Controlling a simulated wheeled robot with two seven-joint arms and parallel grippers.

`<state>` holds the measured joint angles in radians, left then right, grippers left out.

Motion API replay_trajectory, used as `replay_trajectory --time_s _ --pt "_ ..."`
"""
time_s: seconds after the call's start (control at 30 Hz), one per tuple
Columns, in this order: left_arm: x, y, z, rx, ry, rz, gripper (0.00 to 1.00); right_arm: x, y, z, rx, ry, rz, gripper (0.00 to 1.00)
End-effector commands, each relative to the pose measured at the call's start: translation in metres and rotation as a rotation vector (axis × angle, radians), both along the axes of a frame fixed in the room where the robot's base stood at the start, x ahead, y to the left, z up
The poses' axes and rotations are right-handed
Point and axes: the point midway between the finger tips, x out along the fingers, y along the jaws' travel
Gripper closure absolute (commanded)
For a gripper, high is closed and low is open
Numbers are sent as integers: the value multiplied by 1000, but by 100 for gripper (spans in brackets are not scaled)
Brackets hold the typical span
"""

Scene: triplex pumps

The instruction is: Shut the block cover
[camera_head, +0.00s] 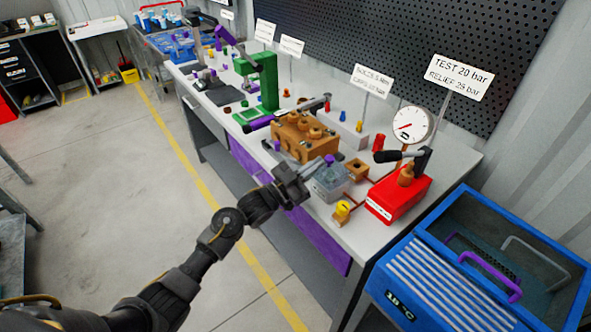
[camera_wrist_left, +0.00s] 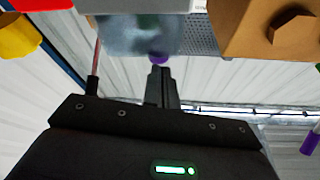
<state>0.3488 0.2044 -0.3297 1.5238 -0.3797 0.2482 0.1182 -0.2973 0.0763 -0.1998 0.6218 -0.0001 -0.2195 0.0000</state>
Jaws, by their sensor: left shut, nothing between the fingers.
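A grey, partly see-through block (camera_head: 328,184) stands near the front edge of the bench, with a purple knob (camera_head: 329,160) at its back edge. I cannot clearly tell the cover from the block, or how far open it is. My left gripper (camera_head: 307,170) is shut and empty, close beside the block's left side; the head view does not settle whether they touch. The wrist view shows the shut fingers (camera_wrist_left: 160,84) pointing towards the blurred grey block (camera_wrist_left: 140,36) and its purple knob (camera_wrist_left: 158,59). My right gripper is out of view.
A brown block with round caps (camera_head: 303,136) stands behind and left of the grey block. A red pump unit (camera_head: 398,196) with gauge (camera_head: 411,125) and a yellow fitting (camera_head: 342,211) are to the right.

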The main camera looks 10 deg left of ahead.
Motion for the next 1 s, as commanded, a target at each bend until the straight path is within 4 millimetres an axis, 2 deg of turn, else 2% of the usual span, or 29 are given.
replay_trajectory --time_s 0.23,1.0 --pt "7 0 -12 -120 100 -11 100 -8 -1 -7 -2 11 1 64" --pt "11 6 -20 -111 95 -8 100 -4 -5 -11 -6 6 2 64"
